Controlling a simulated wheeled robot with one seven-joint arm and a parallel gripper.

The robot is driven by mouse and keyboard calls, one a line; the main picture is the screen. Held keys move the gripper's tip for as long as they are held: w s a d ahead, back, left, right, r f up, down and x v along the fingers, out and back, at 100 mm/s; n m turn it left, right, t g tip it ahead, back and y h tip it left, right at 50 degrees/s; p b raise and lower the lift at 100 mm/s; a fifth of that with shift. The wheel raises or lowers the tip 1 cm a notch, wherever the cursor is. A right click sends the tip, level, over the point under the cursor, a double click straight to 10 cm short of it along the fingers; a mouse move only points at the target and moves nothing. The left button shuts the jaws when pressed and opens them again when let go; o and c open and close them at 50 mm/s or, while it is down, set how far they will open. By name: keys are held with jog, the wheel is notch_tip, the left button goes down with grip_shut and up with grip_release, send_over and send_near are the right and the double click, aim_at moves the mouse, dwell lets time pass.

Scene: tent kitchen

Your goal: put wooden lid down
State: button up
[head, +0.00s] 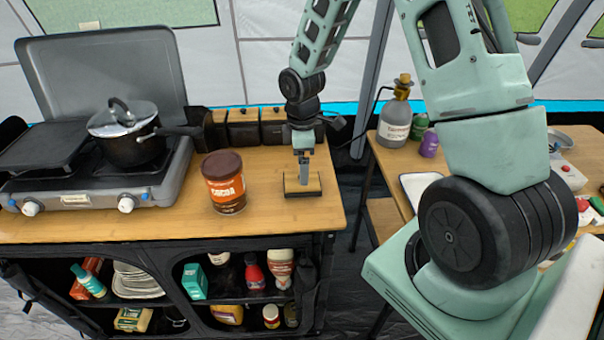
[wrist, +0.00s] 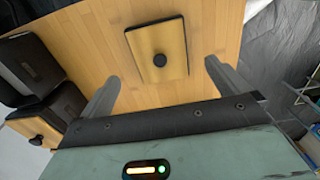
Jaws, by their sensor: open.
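The wooden lid (head: 294,186) lies flat on the wooden counter near its right end. In the wrist view the lid (wrist: 174,38) is a light wood rectangle with a dark edge and a round black knob (wrist: 159,60) facing up. My gripper (head: 304,180) points down over the lid in the head view and hides part of it. In the wrist view my gripper (wrist: 158,82) is open, its two fingers wide apart. Nothing is between the fingers; the lid lies beyond the fingertips. The exact height of the fingertips above the counter is hard to tell.
A brown-lidded can (head: 225,184) stands left of the lid. Black canisters with wooden tops (head: 243,127) line the counter's back. A stove (head: 90,190) with a lidded pot (head: 135,148) is at left. A second table with a bottle (head: 393,125) stands right, across a gap.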

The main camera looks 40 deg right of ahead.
notch_tip(320, 180, up, 6)
jog(key=s+a+r, duration=0.2)
jog(key=a, duration=0.3)
jog(key=s+a+r, duration=0.2)
jog(key=a, duration=0.4)
jog(key=s+a+r+m, duration=0.1)
jog(key=s+a+r, duration=0.1)
jog(key=s+a, duration=0.4)
jog(key=s+a+r+m, duration=0.2)
jog(key=s+a, duration=0.5)
jog(key=s, duration=0.7)
jog(key=shift+s+a+r+m+y, duration=0.15)
jog(key=shift+a+r+m+y, duration=0.1)
jog(key=shift+r+m+y, duration=0.05)
